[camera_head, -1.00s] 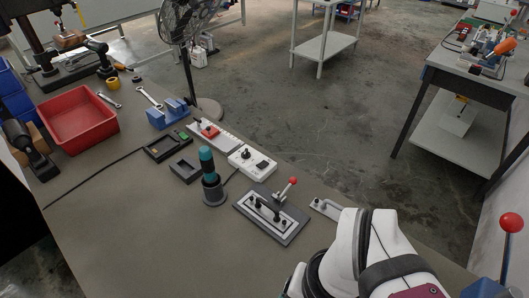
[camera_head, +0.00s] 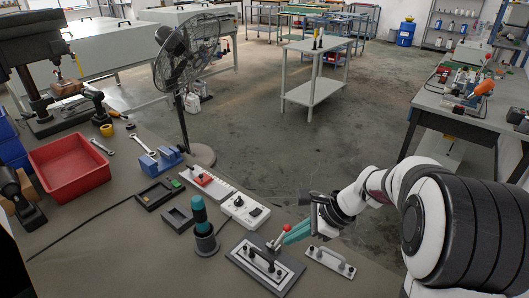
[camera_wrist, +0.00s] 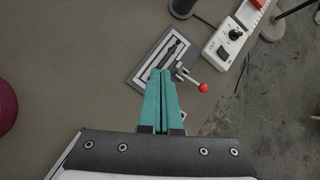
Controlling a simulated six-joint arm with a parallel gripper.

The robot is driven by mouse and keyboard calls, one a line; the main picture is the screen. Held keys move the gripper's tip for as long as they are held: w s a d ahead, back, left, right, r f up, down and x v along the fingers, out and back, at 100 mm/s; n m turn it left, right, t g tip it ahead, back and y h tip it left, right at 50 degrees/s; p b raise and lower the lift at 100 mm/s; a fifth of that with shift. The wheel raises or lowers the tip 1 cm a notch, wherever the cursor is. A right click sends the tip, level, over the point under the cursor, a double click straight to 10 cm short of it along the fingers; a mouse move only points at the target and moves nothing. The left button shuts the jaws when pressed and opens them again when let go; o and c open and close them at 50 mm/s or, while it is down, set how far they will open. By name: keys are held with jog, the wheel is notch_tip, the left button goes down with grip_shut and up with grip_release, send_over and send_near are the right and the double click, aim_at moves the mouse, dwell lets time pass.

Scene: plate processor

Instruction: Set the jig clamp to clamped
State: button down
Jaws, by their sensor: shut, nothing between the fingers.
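The jig (camera_head: 240,266) is a dark plate with a light border and a dark bar on the bench front, also in the wrist view (camera_wrist: 139,78). Its clamp lever ends in a red ball (camera_head: 284,228) and leans up and outward over the jig's far edge. In the wrist view the red ball (camera_wrist: 203,88) lies right of the fingers. My gripper (camera_head: 285,240) has teal fingers, pressed together and empty, close beside the ball in the head view. In the wrist view the fingertips (camera_wrist: 162,72) cover part of the jig. I cannot tell whether they touch the lever.
A teal-handled tool in a dark holder (camera_head: 206,243) stands left of the jig. A white box with a black knob (camera_head: 245,210) lies behind it. A grey plate with a handle (camera_head: 330,262) lies to the right.

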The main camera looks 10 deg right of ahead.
jog(key=w+d+f+m+t, duration=0.1)
jog(key=w+d+f+m, duration=0.2)
jog(key=w+d+f, duration=0.1)
jog(key=w+d+f+m+t, duration=0.1)
jog(key=w+d+f+m, duration=0.3)
jog(key=f, duration=0.1)
jog(key=shift+w+d+t, duration=0.2)
jog(key=shift+d+t, duration=0.1)
jog(key=shift+d, duration=0.1)
jog(key=x, duration=1)
jog(key=shift+s, duration=0.1)
jog(key=shift+a+r, duration=0.15)
jog(key=shift+r, duration=0.3)
jog(key=shift+s+a+r, duration=0.25)
jog(key=shift+r, duration=0.3)
jog(key=shift+s+a+r+n+t+h, duration=0.25)
jog(key=shift+r+t+h, duration=0.1)
jog(key=shift+t+h, duration=0.1)
jog(key=shift+s+a+r+n+t+h, duration=0.25)
jog(key=shift+r+t+h, duration=0.1)
jog(key=shift+r+h, duration=0.1)
jog(key=shift+s+a+r, duration=0.6)
jog(key=shift+s+a, duration=0.1)
jog(key=shift+s, duration=0.05)
jog(key=shift+s+a, duration=0.2)
